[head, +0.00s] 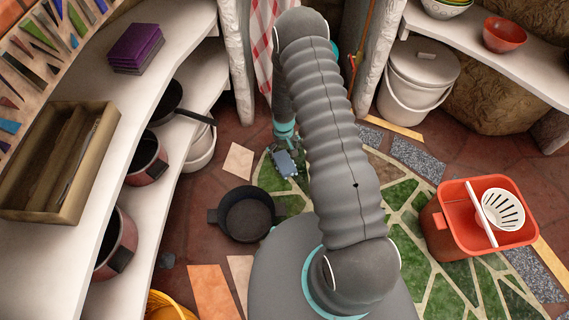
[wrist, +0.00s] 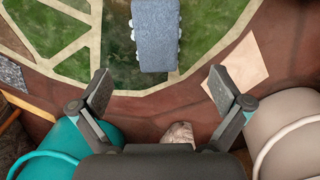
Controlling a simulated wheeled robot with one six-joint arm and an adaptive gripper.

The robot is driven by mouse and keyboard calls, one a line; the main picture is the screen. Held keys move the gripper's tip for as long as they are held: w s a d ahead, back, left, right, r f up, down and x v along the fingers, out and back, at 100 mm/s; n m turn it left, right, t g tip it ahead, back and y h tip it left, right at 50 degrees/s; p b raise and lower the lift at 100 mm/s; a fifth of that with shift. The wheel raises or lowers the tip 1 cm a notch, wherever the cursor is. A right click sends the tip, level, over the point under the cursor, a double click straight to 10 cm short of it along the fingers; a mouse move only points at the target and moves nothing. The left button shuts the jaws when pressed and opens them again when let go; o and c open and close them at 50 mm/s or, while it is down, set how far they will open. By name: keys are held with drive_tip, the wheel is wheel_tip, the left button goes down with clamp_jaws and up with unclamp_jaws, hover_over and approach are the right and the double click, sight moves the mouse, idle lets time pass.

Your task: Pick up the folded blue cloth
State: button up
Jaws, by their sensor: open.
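The folded blue cloth (head: 286,164) lies on the green mosaic floor, beyond the black pot in the head view. In the wrist view the blue cloth (wrist: 155,35) is at the top centre, its long sides edged with small white bits. My gripper (wrist: 160,88) is open and empty, its two fingers spread wide. The cloth lies ahead of the fingertips and apart from them. In the head view my gripper (head: 286,140) is small and partly hidden by my arm, close to the cloth.
A black pot (head: 246,213) stands on the floor near the cloth. A red mop bucket (head: 455,240) stands to the right. In the wrist view a teal bucket (wrist: 70,150) and a white one (wrist: 290,125) flank my gripper. Shelves with pans line the left.

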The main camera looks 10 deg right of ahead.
hover_over(285, 162)
drive_tip(key=f, duration=0.5)
drive_tip(key=shift+s+a+f, duration=0.2)
drive_tip(key=shift+s+a, duration=0.1)
drive_tip(key=shift+w+d+f, duration=0.15)
drive_tip(key=shift+f, duration=1.15)
drive_tip(key=shift+w+d+f, duration=0.1)
drive_tip(key=shift+f, duration=1.2)
drive_tip(key=c, duration=1.3)
drive_tip(key=shift+r, duration=0.15)
wheel_tip(285, 162, up, 4)
drive_tip(key=shift+f, duration=0.1)
drive_tip(key=s+d+r, duration=0.2)
drive_tip(key=d, duration=0.1)
drive_tip(key=s+d+r, duration=0.2)
drive_tip(key=d, duration=0.1)
drive_tip(key=s+d+r, duration=0.2)
drive_tip(key=d+r, duration=0.1)
drive_tip(key=d, duration=0.1)
